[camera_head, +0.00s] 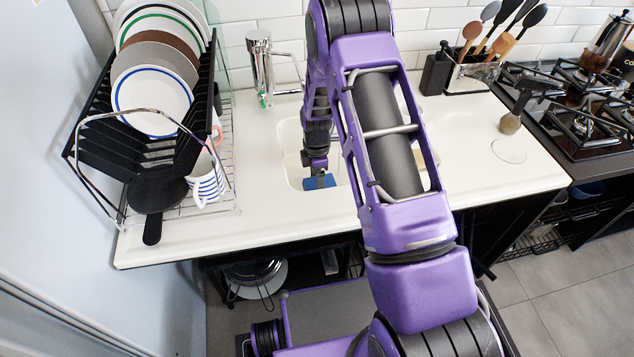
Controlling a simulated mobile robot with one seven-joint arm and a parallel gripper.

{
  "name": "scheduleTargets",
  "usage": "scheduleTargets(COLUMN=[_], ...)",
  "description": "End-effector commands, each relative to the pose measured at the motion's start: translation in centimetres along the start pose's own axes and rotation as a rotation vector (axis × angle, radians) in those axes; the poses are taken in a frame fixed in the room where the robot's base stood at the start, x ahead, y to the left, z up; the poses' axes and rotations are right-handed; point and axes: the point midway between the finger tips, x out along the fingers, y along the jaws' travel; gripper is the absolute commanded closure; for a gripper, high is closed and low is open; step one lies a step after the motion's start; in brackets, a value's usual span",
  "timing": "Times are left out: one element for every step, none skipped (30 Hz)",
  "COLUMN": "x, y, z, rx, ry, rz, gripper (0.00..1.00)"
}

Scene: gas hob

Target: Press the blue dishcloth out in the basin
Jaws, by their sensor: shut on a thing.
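The blue dishcloth (320,183) shows as a small blue patch below my gripper, inside the white basin (293,165). My gripper (316,172) points down into the basin, near its left side, and is shut on the blue dishcloth. My own arm hides the right part of the basin. Whether the cloth touches the basin floor cannot be told.
A dish rack (100,150) with plates and a striped mug (205,182) stands on the left. A chrome tap (262,65) stands behind the basin. A soap bottle (436,72), a utensil holder (474,74) and the gas hob (577,118) are right.

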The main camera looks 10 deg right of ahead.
Motion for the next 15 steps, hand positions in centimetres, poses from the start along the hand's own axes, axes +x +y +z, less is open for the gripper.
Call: scheduleTargets(x=[-0.7, -1.0, -1.3, -1.5, -1.8, -2.1, -2.3, -2.6, -2.9, -3.1, -3.4, -3.7, -3.9, -4.2, -4.5], y=[0.0, 0.0, 0.0, 0.0, 0.0, 0.0, 0.0, 0.0, 0.0, 0.0, 0.0, 0.0, 0.0, 0.0, 0.0], z=[0.0, 0.0, 0.0, 0.0, 0.0, 0.0, 0.0, 0.1, 0.1, 0.1, 0.1, 0.1, 0.1, 0.1, 0.1], rx=[0.000, 0.000, 0.000, 0.000, 0.000, 0.000, 0.000, 0.000, 0.000, 0.001, 0.001, 0.001, 0.001, 0.001, 0.001], ry=[0.000, 0.000, 0.000, 0.000, 0.000, 0.000, 0.000, 0.000, 0.000, 0.000, 0.000, 0.000, 0.000, 0.000, 0.000], rz=[0.001, 0.001, 0.001, 0.001, 0.001, 0.001, 0.001, 0.001, 0.002, 0.002, 0.001, 0.001, 0.001, 0.001, 0.000], gripper=[0.68, 0.68, 0.68, 0.68, 0.68, 0.68, 0.68, 0.68, 0.68, 0.68, 0.68, 0.68, 0.68, 0.68, 0.68])
